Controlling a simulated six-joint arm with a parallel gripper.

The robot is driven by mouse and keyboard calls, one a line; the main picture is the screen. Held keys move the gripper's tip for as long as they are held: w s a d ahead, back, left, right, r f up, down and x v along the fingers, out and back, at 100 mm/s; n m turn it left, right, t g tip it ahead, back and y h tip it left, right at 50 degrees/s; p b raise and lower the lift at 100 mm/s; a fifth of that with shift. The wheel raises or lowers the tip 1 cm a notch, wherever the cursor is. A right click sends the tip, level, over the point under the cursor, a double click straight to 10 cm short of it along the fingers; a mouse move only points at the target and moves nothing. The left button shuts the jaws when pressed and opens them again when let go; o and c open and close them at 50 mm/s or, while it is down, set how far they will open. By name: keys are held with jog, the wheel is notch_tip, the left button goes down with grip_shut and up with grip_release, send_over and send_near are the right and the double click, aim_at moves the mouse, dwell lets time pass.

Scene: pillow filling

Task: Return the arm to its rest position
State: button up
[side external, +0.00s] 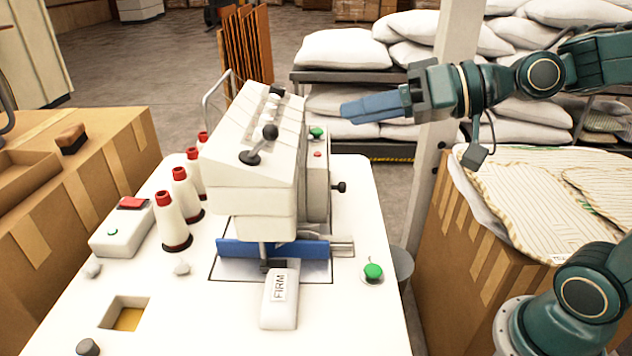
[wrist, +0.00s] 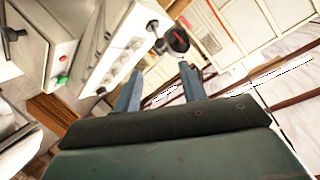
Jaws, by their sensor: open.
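My gripper (side external: 372,107) is in the air at the upper right of the side external view, to the right of the white machine head (side external: 258,150). Its blue fingers point left and touch nothing. In the wrist view the two fingers of my gripper (wrist: 160,88) are apart, with nothing between them.
The white worktable (side external: 345,310) holds thread cones (side external: 172,222), a grey box with a red switch (side external: 125,228) and a green button (side external: 373,271). A carton (side external: 445,260) with striped fabric (side external: 530,200) stands right. Pillow racks (side external: 345,75) and a post (side external: 440,140) stand behind my gripper.

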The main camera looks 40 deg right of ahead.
jog(key=shift+s+f, duration=0.1)
jog(key=s+d+f+g+h, duration=0.6)
jog(key=s+d+f+h, duration=0.2)
jog(key=s+d, duration=0.4)
jog(key=shift+s+f+m+h, duration=0.2)
jog(key=shift+s+m+h, duration=0.15)
jog(key=shift+s, duration=0.65)
